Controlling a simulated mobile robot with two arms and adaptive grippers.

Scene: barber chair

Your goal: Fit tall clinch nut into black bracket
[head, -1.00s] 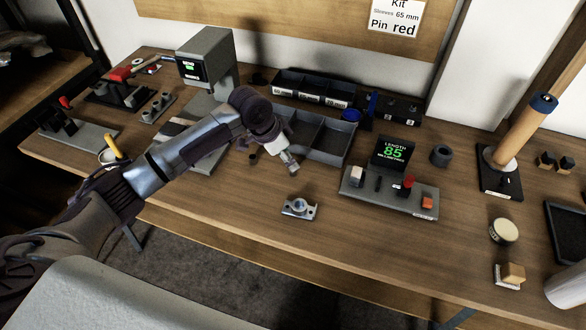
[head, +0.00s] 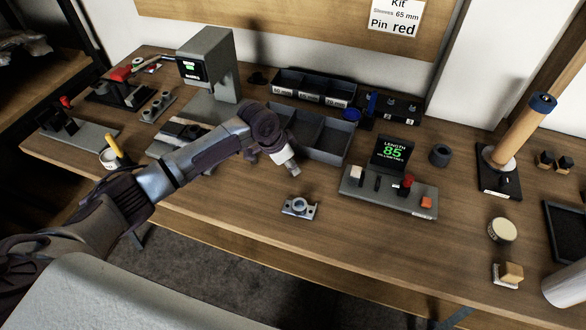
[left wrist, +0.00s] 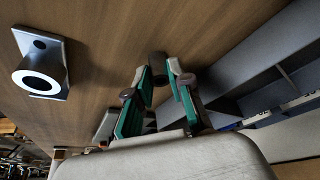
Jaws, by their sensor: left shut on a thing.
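My left gripper (head: 292,168) reaches in from the left and hangs above the bench top, behind the bracket. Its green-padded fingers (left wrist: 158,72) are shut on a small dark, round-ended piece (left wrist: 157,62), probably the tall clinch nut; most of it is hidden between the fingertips. A bracket (head: 312,210) lies on the wood in front of the gripper, apart from it. It looks silvery grey rather than black, with a flat plate and a raised round collar. It also shows at the upper left of the left wrist view (left wrist: 58,82).
A grey divided tray (head: 335,158) stands just behind the gripper. A length gauge (head: 385,195) reading 85 is to the right. A dark ring (head: 440,155) and a post stand (head: 500,185) are farther right. The wood around the bracket is clear.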

